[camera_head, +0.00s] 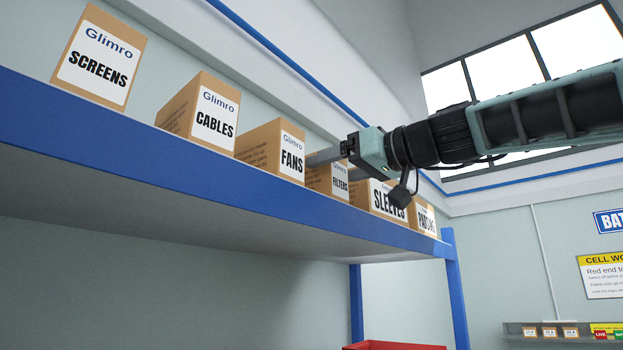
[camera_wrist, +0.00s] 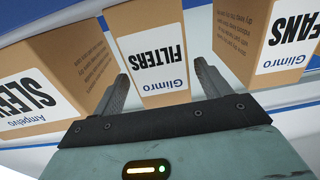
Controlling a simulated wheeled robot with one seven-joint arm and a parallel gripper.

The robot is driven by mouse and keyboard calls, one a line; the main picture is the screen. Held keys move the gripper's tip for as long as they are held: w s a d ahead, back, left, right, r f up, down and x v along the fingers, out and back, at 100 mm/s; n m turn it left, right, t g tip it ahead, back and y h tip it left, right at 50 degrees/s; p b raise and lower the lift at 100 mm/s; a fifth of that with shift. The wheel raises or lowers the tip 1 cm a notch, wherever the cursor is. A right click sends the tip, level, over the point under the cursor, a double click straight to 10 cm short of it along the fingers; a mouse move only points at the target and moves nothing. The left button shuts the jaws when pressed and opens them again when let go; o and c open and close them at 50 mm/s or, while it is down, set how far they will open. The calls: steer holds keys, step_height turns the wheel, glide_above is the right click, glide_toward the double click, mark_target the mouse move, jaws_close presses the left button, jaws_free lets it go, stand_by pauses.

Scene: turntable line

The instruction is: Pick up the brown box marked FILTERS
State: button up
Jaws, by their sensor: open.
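The brown box marked FILTERS (camera_head: 333,181) stands on the blue-edged shelf between the FANS box and the SLEEVES box. In the wrist view the FILTERS box (camera_wrist: 150,50) appears upside down, with its white label facing me. My gripper (camera_head: 322,162) is at the box, partly in front of its upper part. In the wrist view the two fingers of my gripper (camera_wrist: 163,85) are apart, one to each side of the FILTERS box. I cannot tell whether either finger touches it.
The FANS box (camera_head: 271,150) and SLEEVES box (camera_head: 380,203) stand close on either side. CABLES (camera_head: 201,115), SCREENS (camera_head: 98,55) and a partly hidden box (camera_head: 424,216) share the shelf (camera_head: 190,168). A red container (camera_head: 394,346) is below.

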mark_target(318, 171)
steer(key=p+x, duration=0.2)
steer(key=x, duration=0.1)
steer(key=shift+a+r, duration=0.2)
steer(key=shift+a, duration=0.05)
steer(key=shift+w+a+f, duration=0.1)
steer(key=shift+w+a, duration=0.05)
steer(key=shift+a, duration=0.05)
steer(key=shift+c, duration=0.3)
steer(key=c, duration=1)
steer(key=shift+c, duration=1.1)
